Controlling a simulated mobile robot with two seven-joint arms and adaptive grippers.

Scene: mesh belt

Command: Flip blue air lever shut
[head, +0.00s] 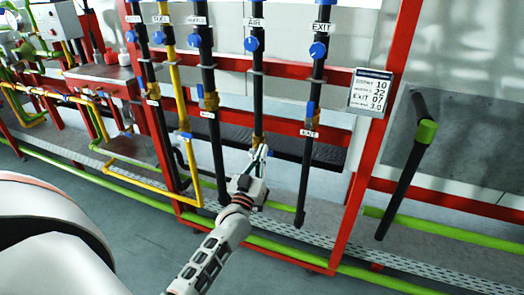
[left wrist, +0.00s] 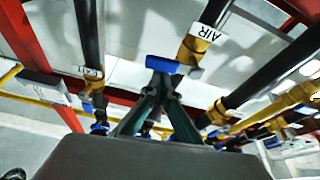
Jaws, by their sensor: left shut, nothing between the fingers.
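In the head view the AIR pipe (head: 257,95) is a black vertical pipe with a brass valve (head: 258,140) low on it. My left gripper (head: 260,150) is shut and empty, pointing up just below this valve. In the left wrist view the gripper's dark fingertips (left wrist: 161,80) meet close under a blue lever end (left wrist: 162,64). I cannot tell whether they touch it. The brass AIR valve (left wrist: 196,46) with its white AIR label (left wrist: 208,33) is just right of the lever. In the head view the lever is hard to make out behind the gripper. My right gripper is not in view.
The EXIT pipe (head: 318,75), with a blue lever (head: 310,107), stands to the right. Another black pipe (head: 208,65) and a yellow pipe (head: 176,80) stand to the left. Red frame bars (head: 285,127) cross behind. A sign (head: 371,90) hangs at the right.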

